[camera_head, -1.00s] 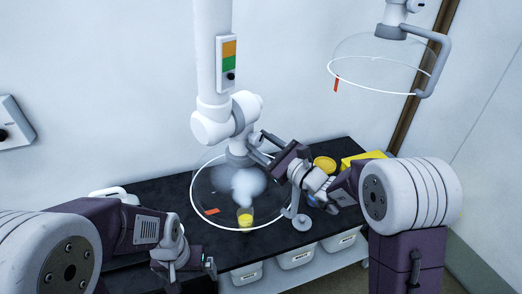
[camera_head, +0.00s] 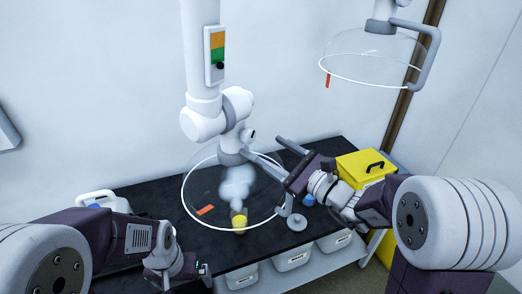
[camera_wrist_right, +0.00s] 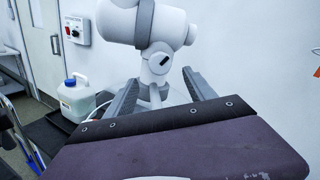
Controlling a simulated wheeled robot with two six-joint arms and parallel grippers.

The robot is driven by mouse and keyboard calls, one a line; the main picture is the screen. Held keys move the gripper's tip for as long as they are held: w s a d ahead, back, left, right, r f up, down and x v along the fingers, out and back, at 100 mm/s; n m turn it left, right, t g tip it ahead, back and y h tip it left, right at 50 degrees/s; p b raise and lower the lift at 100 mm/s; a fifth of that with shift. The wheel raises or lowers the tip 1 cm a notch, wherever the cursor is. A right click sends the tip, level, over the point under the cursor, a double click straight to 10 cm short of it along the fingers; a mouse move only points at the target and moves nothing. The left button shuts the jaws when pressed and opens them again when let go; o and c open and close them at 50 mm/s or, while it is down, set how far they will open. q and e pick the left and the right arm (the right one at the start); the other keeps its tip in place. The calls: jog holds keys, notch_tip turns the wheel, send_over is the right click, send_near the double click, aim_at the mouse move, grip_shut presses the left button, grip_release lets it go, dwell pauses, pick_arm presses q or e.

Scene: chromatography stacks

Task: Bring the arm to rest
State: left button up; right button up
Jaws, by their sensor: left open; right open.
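My right gripper (camera_head: 264,150) is open beside the upper right of the clear fume hood (camera_head: 188,205), close to its grey joint. In the right wrist view its two grey fingers stand apart, with the white hood arm (camera_wrist_right: 140,22) beyond them. I cannot tell whether a finger touches the hood's grey bar. My left gripper (camera_head: 206,270) is open at the table's front edge, low in the head view, and partly cut off from clear sight. A small vessel with yellow contents (camera_head: 240,222) stands under the hood, with pale vapour above it.
A yellow box (camera_head: 362,168) with a black handle is behind my right forearm. A second clear hood (camera_head: 372,60) hangs at upper right. White bins (camera_head: 292,260) sit under the black bench (camera_head: 150,192). A white jug (camera_wrist_right: 76,98) stands left in the wrist view.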

jog(key=shift+s+d, duration=0.3)
jog(key=shift+s, duration=0.05)
